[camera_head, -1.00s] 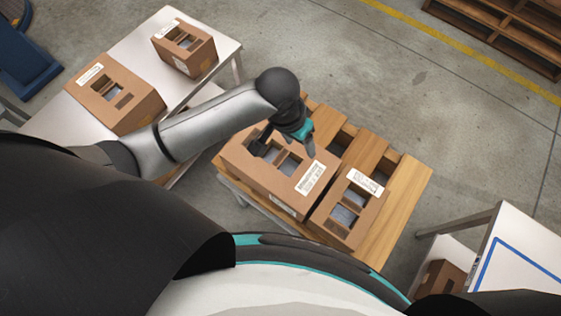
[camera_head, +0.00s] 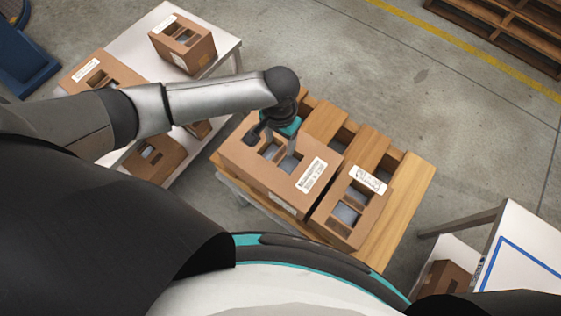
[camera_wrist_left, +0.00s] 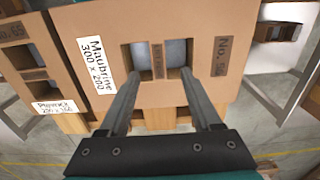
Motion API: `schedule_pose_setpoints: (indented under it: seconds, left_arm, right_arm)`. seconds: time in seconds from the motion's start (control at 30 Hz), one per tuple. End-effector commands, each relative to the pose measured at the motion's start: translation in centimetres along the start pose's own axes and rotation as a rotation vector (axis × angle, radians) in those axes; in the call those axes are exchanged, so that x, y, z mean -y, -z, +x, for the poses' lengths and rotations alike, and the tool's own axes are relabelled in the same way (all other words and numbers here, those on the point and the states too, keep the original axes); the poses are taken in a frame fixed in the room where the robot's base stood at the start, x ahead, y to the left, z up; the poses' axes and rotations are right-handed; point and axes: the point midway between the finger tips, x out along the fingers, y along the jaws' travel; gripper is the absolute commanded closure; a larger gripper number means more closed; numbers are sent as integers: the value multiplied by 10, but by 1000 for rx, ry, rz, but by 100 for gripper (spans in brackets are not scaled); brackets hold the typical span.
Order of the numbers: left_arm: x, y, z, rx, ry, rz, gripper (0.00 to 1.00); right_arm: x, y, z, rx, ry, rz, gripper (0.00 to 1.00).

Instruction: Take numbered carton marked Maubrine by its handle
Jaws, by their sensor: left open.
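The carton marked Maubrine (camera_head: 290,186) stands on the wooden pallet-like top, its label facing up. The left wrist view reads "Maubrine 300 x 200" on the carton (camera_wrist_left: 200,95), with a number tag at its right. Two square openings in its top leave a narrow cardboard handle strip (camera_wrist_left: 158,60) between them. My left gripper (camera_head: 279,147) is above this carton, open, with its fingers (camera_wrist_left: 159,73) on either side of the strip's line, over the openings. Whether the fingertips reach into the openings is unclear. My right gripper is not in view.
A second labelled carton (camera_head: 349,214) stands close beside the Maubrine carton; it also shows in the wrist view (camera_wrist_left: 45,70). A white table (camera_head: 130,42) at left bears other cartons (camera_head: 183,43). A blue-lined white table (camera_head: 505,225) stands at right.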

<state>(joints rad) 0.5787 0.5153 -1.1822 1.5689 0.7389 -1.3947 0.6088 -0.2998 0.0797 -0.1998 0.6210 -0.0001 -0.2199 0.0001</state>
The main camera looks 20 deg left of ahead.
Motion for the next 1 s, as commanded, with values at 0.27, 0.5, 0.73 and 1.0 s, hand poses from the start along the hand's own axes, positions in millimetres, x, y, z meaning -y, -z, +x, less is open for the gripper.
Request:
schedule_pose_setpoints:
  seconds: [0.27,0.5,0.73,1.0]
  left_arm:
    - [-2,-1,28,1,2,1,35]
    - [-2,-1,56,0,1,1,35]
    - [-2,0,56,-1,0,2,35]
    - [-2,-1,56,-1,0,1,63]
  right_arm:
    - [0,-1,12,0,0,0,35]
    - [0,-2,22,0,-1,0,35]
    - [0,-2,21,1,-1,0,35]
    - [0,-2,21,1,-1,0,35]
